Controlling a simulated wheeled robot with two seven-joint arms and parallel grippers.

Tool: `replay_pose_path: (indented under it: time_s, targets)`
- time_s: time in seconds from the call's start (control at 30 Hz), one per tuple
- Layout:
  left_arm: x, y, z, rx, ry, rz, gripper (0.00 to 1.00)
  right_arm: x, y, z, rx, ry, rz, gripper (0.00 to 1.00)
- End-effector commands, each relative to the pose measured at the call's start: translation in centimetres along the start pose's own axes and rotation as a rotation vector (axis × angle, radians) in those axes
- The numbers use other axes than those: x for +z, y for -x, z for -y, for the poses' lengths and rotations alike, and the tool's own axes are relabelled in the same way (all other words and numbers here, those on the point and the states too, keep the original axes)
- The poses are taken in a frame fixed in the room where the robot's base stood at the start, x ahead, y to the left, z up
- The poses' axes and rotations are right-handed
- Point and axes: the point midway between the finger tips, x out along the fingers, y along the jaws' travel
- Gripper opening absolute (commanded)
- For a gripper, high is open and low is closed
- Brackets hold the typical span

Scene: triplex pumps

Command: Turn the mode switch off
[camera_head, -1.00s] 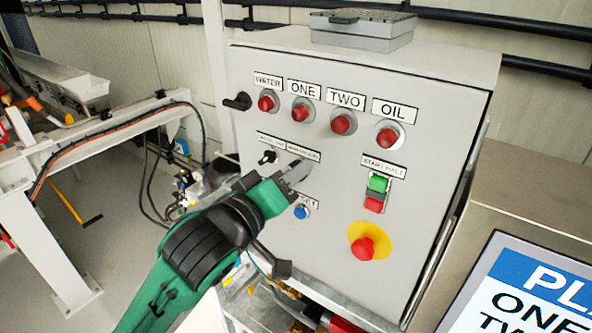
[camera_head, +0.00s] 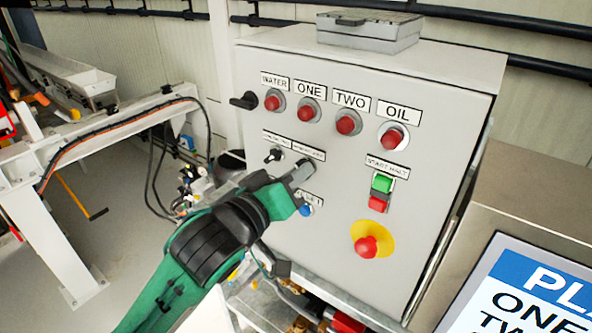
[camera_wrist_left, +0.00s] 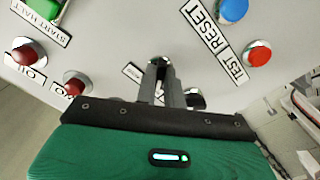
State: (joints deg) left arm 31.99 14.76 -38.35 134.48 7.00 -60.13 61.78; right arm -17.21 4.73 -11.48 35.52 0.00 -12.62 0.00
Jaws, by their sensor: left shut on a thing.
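The grey control cabinet (camera_head: 330,200) carries two small black rotary switches side by side below the lamps. My left gripper (camera_head: 303,170) is shut at the right one, which I take as the mode switch; its label is too small to read. In the left wrist view the fingertips (camera_wrist_left: 160,72) close on this knob at the panel and largely hide it, so its setting cannot be told. The other black switch (camera_head: 273,155) is free, just left of the fingers; it also shows in the left wrist view (camera_wrist_left: 195,98). My right gripper is out of view.
Red lamps (camera_head: 348,122) sit above. A blue button (camera_head: 306,209) is close below the fingers. A green and red start/halt button (camera_head: 381,191) and a red emergency button (camera_head: 367,246) on yellow are to the right. A screen (camera_head: 535,290) stands at lower right.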

Motion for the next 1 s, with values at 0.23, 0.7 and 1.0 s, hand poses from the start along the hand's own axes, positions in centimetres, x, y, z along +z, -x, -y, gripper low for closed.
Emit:
replay_pose_path:
  time_s: [0.23,0.7,1.0]
  targets:
    - [-0.3,0.0,-0.1,-0.002,-0.21,0.0,0.0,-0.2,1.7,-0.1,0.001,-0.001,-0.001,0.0]
    - [-0.2,0.0,-0.1,-0.001,-0.532,-0.002,0.0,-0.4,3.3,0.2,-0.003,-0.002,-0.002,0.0]
    - [-0.1,0.0,-0.1,0.0,-0.608,-0.002,0.0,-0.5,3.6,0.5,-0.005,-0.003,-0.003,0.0]
